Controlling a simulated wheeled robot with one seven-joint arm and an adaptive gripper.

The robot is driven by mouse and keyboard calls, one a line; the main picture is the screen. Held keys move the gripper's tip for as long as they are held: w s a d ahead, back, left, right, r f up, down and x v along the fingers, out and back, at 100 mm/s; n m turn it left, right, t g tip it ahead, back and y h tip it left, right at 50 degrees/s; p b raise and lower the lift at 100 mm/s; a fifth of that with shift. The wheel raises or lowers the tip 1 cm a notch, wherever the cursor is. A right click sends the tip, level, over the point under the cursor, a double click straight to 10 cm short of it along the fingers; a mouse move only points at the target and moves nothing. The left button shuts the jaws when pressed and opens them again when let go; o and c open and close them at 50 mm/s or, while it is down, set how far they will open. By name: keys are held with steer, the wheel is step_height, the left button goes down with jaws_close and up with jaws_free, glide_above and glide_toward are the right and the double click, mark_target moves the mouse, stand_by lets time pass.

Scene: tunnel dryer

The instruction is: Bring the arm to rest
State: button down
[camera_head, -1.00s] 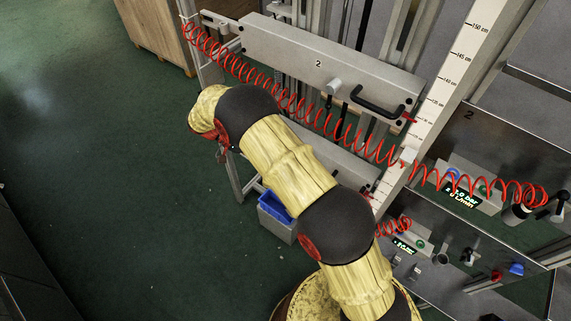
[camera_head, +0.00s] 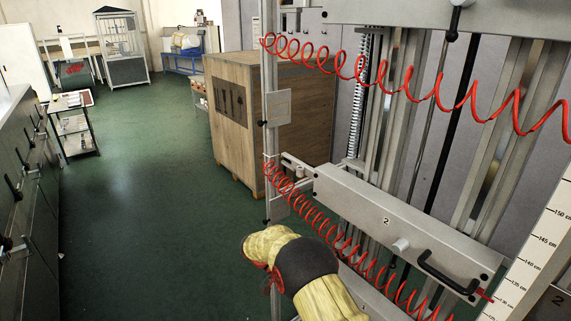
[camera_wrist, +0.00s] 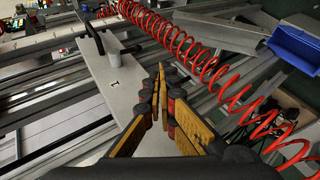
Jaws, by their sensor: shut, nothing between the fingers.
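My arm shows at the bottom of the head view, its yellow and dark links reaching up from the lower edge in front of the frame. My gripper (camera_wrist: 160,92) is in the wrist view, its yellow and black fingers closed together with nothing between them. Beyond the fingertips in that view lies a grey plate marked 1 (camera_wrist: 117,86) with a dark handle. I cannot tell the gap between fingers and plate. In the head view the fingers are not clearly visible.
A red coiled hose (camera_wrist: 190,50) runs close to the gripper on the right, with a blue bin (camera_wrist: 296,45) beyond. In the head view a grey bar marked 2 (camera_head: 350,195) stands beside my arm. A wooden crate (camera_head: 235,130) stands behind; green floor (camera_head: 150,215) is clear at left.

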steer(key=s+a+f+n+y, duration=0.2)
steer(key=s+n+y, duration=0.2)
steer(key=s+n, duration=0.3)
steer(key=s+d+r+t+y, duration=0.3)
steer(key=s+r, duration=0.7)
steer(key=r, duration=0.4)
steer(key=s+d+r+t+y+b, duration=0.1)
steer(key=s+d+r+t+y, duration=0.2)
steer(key=r, duration=1.1)
steer(key=s+d+t, duration=0.3)
steer(key=s+t, duration=0.2)
steer(key=s, duration=0.2)
steer(key=shift+s+r, duration=0.3)
steer(key=shift+r, duration=0.05)
steer(key=shift+d, duration=0.1)
